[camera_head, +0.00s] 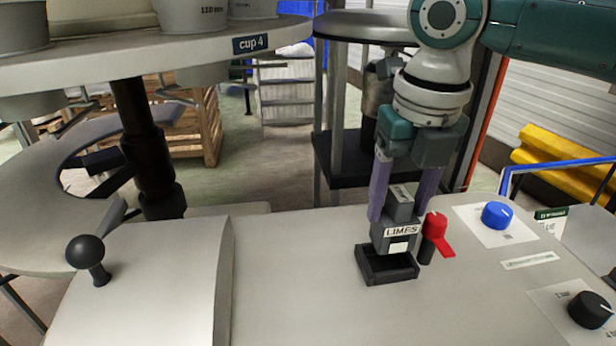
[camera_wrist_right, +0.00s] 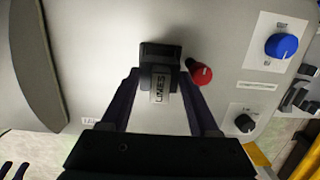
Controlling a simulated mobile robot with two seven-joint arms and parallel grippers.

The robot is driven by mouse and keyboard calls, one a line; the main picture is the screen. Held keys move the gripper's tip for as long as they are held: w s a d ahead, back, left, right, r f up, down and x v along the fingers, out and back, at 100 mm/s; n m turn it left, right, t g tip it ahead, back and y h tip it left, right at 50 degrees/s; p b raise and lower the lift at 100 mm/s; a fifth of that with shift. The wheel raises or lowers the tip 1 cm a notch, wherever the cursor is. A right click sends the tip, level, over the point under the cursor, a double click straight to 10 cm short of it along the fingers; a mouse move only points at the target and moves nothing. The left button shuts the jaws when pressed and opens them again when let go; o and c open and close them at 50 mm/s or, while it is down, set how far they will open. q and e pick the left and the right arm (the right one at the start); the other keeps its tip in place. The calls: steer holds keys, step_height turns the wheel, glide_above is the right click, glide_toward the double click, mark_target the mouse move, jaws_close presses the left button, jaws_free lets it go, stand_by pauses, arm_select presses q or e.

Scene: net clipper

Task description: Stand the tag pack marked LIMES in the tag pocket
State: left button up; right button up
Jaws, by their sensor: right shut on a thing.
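The grey tag pack marked LIMES (camera_head: 400,234) is upright between the purple fingers of my right gripper (camera_head: 402,208). The gripper is shut on it. The tag pocket (camera_head: 388,272), a black open-topped tray, lies on the worktop right under the pack. The pack's lower end is at the pocket's back part; I cannot tell whether it is inside or just above it. In the right wrist view the LIMES label (camera_wrist_right: 160,86) faces up between the fingers, with the dark pocket (camera_wrist_right: 158,52) behind. My left gripper is not in view.
A red-handled valve (camera_head: 436,228) stands close to the right of the pack. A blue knob (camera_head: 496,215) and a black knob (camera_head: 590,310) sit farther right on the worktop (camera_head: 300,280). A round table labelled cup 4 (camera_head: 251,44) is at upper left. A black ball lever (camera_head: 86,252) is at left.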

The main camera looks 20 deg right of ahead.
mark_target(393, 229)
steer(key=shift+f, duration=2.25)
steer(key=shift+f, duration=0.1)
steer(key=o, duration=1.1)
steer(key=shift+o, duration=0.2)
